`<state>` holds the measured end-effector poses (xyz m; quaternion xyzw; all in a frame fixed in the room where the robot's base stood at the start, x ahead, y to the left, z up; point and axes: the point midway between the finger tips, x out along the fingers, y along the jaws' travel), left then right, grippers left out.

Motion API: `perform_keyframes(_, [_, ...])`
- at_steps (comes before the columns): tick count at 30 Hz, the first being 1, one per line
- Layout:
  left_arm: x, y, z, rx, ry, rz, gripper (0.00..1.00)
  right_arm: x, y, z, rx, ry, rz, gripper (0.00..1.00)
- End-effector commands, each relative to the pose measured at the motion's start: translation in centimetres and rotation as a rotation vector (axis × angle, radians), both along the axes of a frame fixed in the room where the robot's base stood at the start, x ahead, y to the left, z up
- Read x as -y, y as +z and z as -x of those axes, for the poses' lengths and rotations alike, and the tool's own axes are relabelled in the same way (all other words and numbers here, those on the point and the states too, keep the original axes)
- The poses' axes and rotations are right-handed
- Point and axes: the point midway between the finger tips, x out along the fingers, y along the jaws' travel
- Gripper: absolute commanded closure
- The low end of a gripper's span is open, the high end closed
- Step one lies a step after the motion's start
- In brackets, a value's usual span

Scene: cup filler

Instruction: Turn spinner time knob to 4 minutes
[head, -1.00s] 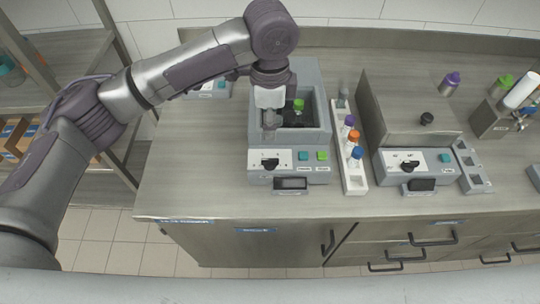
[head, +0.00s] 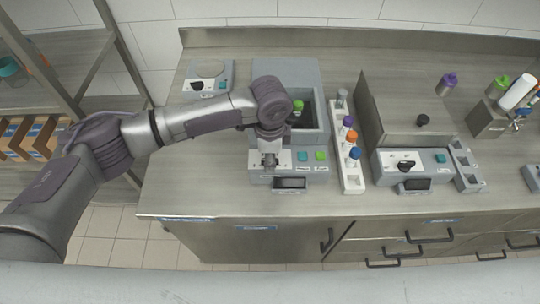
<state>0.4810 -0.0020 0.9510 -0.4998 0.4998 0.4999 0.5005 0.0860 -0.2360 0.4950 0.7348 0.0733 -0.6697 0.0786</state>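A grey machine (head: 312,78) with an open dark well stands in the middle of the bench. Its front panel (head: 284,161) has a teal button (head: 302,156) and a green button (head: 320,155). A small dark display (head: 290,183) sits below them. My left gripper (head: 269,164) points down over the left part of this panel, where the black knob is now hidden. I cannot tell whether the gripper touches the knob, or whether its fingers are open or shut. Another black knob (head: 406,165) is in plain view on the right machine (head: 404,122). My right gripper is out of view.
A white rack (head: 349,150) with several coloured-cap tubes stands just right of the middle machine. A small device (head: 208,76) stands at the back left. The bench (head: 205,185) is bare left of the panel. A shelf (head: 60,110) stands at far left.

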Motion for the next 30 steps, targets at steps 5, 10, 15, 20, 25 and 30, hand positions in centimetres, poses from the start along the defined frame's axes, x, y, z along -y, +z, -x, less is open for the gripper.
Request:
perform_keyframes(5, [0.02, 0.02, 0.01, 0.0, 0.0, 0.0, 0.71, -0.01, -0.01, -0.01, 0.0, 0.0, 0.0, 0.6])
perform_keyframes(10, [0.02, 0.04, 0.01, 0.0, 0.0, 0.0, 0.99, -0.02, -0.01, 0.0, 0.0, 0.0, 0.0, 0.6])
perform_keyframes(15, [0.02, 0.06, 0.01, 0.0, 0.0, 0.001, 1.0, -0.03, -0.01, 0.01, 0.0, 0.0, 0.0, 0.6])
perform_keyframes(20, [0.03, 0.1, 0.01, 0.0, -0.012, 0.001, 1.0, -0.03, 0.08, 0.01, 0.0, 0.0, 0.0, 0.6])
perform_keyframes(25, [0.03, 0.18, 0.0, -0.001, -0.062, 0.001, 1.0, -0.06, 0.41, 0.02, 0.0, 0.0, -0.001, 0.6])
perform_keyframes(30, [0.05, 0.26, 0.01, -0.002, -0.168, 0.001, 1.0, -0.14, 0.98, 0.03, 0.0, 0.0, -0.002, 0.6])
